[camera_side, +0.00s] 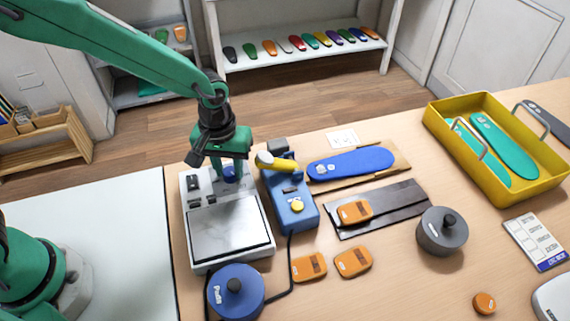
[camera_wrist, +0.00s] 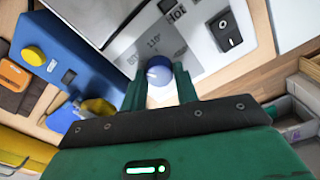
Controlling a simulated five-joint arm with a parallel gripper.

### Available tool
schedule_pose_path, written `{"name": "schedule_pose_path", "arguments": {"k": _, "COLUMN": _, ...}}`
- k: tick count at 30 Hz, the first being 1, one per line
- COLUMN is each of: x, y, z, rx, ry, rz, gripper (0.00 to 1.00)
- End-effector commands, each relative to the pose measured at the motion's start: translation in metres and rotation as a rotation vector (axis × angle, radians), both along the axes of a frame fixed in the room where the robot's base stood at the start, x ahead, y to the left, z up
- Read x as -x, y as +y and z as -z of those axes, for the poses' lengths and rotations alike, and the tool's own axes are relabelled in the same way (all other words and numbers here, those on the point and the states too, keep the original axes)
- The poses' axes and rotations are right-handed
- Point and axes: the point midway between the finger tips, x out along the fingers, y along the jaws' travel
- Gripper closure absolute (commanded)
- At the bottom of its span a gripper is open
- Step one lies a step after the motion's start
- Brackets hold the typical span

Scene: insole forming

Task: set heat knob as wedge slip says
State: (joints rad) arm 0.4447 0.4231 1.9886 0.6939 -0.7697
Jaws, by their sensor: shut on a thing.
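The heat knob is blue and round with a pale mark (camera_wrist: 158,72), on the panel of a heating unit with a grey plate (camera_side: 230,232). In the side view a sliver of the knob (camera_side: 229,175) shows below my jaws. My gripper (camera_side: 231,168) points down over the panel, its two green fingers on either side of the knob, shut on it. Printing beside the knob in the wrist view appears to include "110°" and "HOT"; the exact setting is hard to read. A small white card (camera_side: 342,138) lies behind the blue insole; I cannot tell whether it is the wedge slip.
A blue device with yellow parts (camera_side: 288,197) stands close right of the heater. A blue round weight (camera_side: 236,291) sits in front. Orange wedges (camera_side: 353,261), a blue insole (camera_side: 350,163), a grey weight (camera_side: 442,231), a printed card (camera_side: 536,243) and a yellow tray (camera_side: 520,200) lie rightward.

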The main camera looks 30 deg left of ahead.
Motion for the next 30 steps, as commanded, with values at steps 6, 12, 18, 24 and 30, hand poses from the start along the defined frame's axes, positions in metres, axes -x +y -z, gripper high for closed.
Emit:
{"name": "schedule_pose_path", "arguments": {"k": 6, "x": -0.001, "y": 0.003, "z": 0.001, "rx": 0.0, "ry": 0.001, "rz": -0.008, "gripper": 0.55}}
{"name": "schedule_pose_path", "arguments": {"k": 12, "x": 0.0, "y": 0.002, "z": 0.001, "rx": 0.0, "ry": 0.001, "rz": -0.006, "gripper": 0.48}}
{"name": "schedule_pose_path", "arguments": {"k": 18, "x": 0.0, "y": 0.001, "z": -0.001, "rx": 0.0, "ry": 0.0, "rz": -0.004, "gripper": 0.48}}
{"name": "schedule_pose_path", "arguments": {"k": 24, "x": -0.001, "y": 0.001, "z": -0.014, "rx": 0.001, "ry": -0.002, "rz": -0.004, "gripper": 0.48}}
{"name": "schedule_pose_path", "arguments": {"k": 30, "x": 0.0, "y": 0.002, "z": -0.038, "rx": 0.001, "ry": -0.002, "rz": -0.005, "gripper": 0.48}}
